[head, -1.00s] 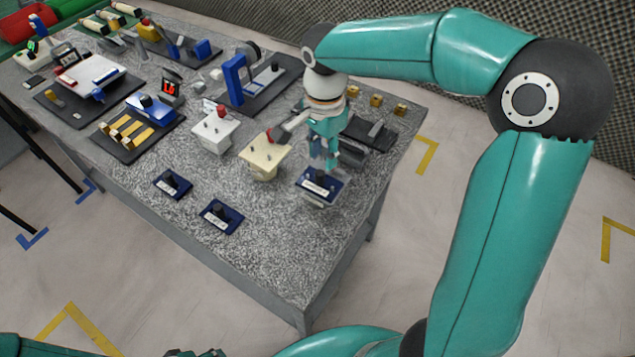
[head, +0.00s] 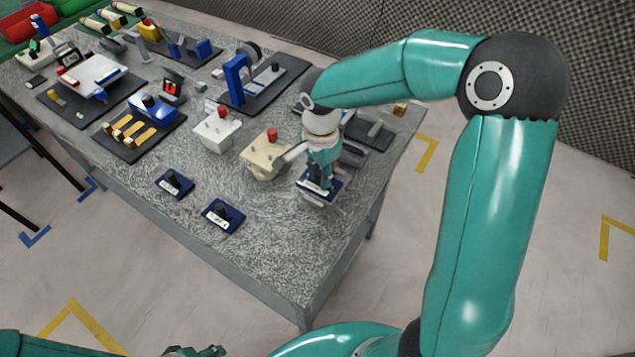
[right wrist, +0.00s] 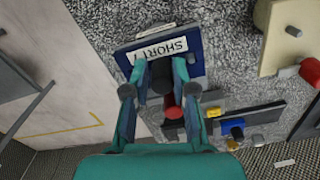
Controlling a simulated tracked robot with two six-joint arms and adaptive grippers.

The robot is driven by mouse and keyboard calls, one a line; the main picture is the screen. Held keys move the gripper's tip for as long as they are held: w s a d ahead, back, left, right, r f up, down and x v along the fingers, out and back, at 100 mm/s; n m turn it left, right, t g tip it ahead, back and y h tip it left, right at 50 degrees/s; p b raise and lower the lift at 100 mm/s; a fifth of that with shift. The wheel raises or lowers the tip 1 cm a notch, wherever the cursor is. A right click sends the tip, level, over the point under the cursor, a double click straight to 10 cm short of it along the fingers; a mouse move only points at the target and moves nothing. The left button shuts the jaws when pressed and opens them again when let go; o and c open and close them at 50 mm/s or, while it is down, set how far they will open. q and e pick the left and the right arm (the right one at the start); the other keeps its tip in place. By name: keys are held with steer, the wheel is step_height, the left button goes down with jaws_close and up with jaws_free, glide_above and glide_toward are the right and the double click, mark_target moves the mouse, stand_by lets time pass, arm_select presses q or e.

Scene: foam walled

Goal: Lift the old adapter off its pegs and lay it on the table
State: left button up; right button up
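A dark blue adapter plate (head: 335,190) with a white label reading "SHORT" sits near the table's right front edge, over a pale grey part. It also shows in the right wrist view (right wrist: 197,58), with a black knob (right wrist: 162,76) on it. My right gripper (head: 319,176) is above this plate, pointing down. Its fingers (right wrist: 161,68) stand on either side of the knob, seemingly with slim gaps; the exact contact is hard to see. Pegs under the plate are hidden. My left gripper (head: 195,351) shows only partly at the bottom edge.
Two similar blue plates with black knobs, one left (head: 174,184) and one nearer (head: 223,217), lie on the table. A cream box (head: 262,165) with a red knob stands close left of my right gripper, a white box (head: 216,136) beyond. The front table corner (head: 290,275) is clear.

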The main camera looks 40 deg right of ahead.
jaws_close()
steer(key=shift+r, duration=0.1)
